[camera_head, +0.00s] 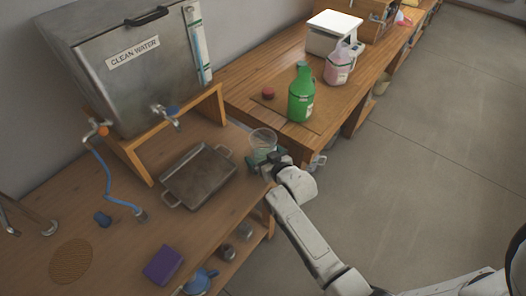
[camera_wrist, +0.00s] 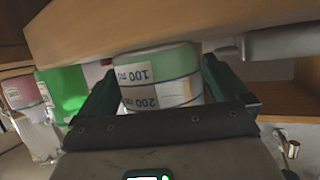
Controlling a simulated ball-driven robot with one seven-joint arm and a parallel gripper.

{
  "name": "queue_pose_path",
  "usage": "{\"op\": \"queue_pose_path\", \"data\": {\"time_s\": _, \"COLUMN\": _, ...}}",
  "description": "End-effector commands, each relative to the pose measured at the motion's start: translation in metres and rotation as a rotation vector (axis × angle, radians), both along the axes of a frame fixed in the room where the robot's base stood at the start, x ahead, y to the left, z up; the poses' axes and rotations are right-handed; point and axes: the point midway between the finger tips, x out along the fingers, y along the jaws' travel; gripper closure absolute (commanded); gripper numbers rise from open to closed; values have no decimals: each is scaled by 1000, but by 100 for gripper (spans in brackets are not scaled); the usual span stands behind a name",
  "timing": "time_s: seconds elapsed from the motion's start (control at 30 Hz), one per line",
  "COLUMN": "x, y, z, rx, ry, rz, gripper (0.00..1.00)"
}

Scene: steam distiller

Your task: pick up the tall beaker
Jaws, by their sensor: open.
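The tall beaker (camera_head: 263,139) is a clear cylinder standing on the near bench by its right end, just right of the metal tray. In the wrist view the beaker (camera_wrist: 165,75) shows white marking bands reading 100 and 200 and a greenish tint. My gripper (camera_head: 266,163) is at the beaker's near side, low against it. In the wrist view the two dark fingers of my gripper (camera_wrist: 162,85) stand on either side of the beaker, open around it. Whether either finger touches the glass cannot be told. The beaker's lower part is hidden by my gripper in the head view.
A metal tray (camera_head: 199,177) lies left of the beaker, below the clean water tank (camera_head: 130,75). A green bottle (camera_head: 301,95) and a pink jug (camera_head: 339,65) stand on the bench behind. A purple block (camera_head: 163,265) lies nearer. Open floor (camera_head: 430,140) is at right.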

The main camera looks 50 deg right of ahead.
Motion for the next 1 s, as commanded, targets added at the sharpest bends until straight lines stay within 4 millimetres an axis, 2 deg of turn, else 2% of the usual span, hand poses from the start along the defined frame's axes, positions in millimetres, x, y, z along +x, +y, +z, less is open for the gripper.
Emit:
{"op": "queue_pose_path", "data": {"time_s": 0.3, "x": 3, "y": -1, "z": -2, "rx": 0, "ry": 0, "rz": 0, "gripper": 1}}
{"op": "queue_pose_path", "data": {"time_s": 0.87, "x": 3, "y": -1, "z": -2, "rx": 0, "ry": 1, "rz": 0, "gripper": 54}}
{"op": "queue_pose_path", "data": {"time_s": 1.0, "x": 3, "y": -1, "z": -1, "rx": 0, "ry": -1, "rz": 0, "gripper": 55}}
